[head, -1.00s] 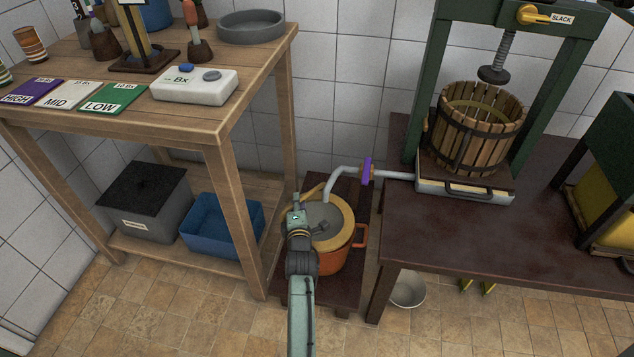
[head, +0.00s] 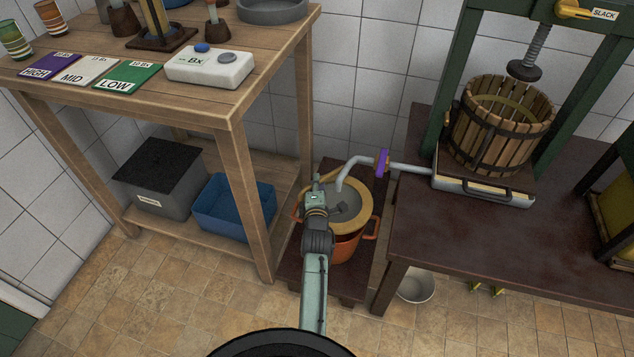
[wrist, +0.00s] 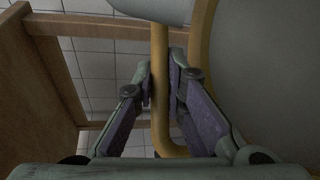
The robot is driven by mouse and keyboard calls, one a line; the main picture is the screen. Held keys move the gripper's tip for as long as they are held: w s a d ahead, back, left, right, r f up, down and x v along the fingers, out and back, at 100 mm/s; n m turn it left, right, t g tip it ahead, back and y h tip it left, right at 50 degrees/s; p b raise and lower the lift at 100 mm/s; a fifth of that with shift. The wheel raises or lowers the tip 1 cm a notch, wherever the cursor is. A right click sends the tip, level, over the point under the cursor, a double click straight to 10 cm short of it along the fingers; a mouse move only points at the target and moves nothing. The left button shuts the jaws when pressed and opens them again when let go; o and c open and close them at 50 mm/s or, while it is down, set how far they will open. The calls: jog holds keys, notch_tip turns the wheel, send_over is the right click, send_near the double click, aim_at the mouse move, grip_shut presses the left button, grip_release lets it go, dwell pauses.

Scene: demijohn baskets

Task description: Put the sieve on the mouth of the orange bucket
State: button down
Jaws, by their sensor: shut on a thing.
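The sieve (head: 364,223) has a round yellow rim, a grey mesh and a yellow handle. In the head view it lies over the mouth of the orange bucket (head: 350,248), which shows below it with a handle at its right. I cannot tell whether the rim touches the bucket. My gripper (wrist: 162,72) is shut on the yellow sieve handle (wrist: 160,105), which runs between its fingers in the wrist view. The rim (wrist: 200,40) and mesh (wrist: 270,65) fill the right of that view. In the head view my wrist hides the left part of the sieve and bucket.
A grey spout pipe (head: 347,170) with a purple valve handle (head: 383,163) ends above the sieve. The bucket stands on a low dark stand (head: 310,270) between a wooden table (head: 240,105) at left and the dark press table (head: 480,245) at right.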

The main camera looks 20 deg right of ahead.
jog(key=shift+f+b, duration=2.45)
jog(key=shift+f, duration=0.4)
jog(key=shift+f+b, duration=0.35)
jog(key=shift+b, duration=0.05)
jog(key=shift+s+d+f+b, duration=0.1)
jog(key=shift+s+f+b, duration=0.15)
jog(key=shift+f+b, duration=0.5)
jog(key=shift+r, duration=0.2)
jog(key=shift+w+r+p, duration=0.2)
jog(key=shift+r+p, duration=1.25)
jog(key=shift+r, duration=0.5)
jog(key=shift+r, duration=0.1)
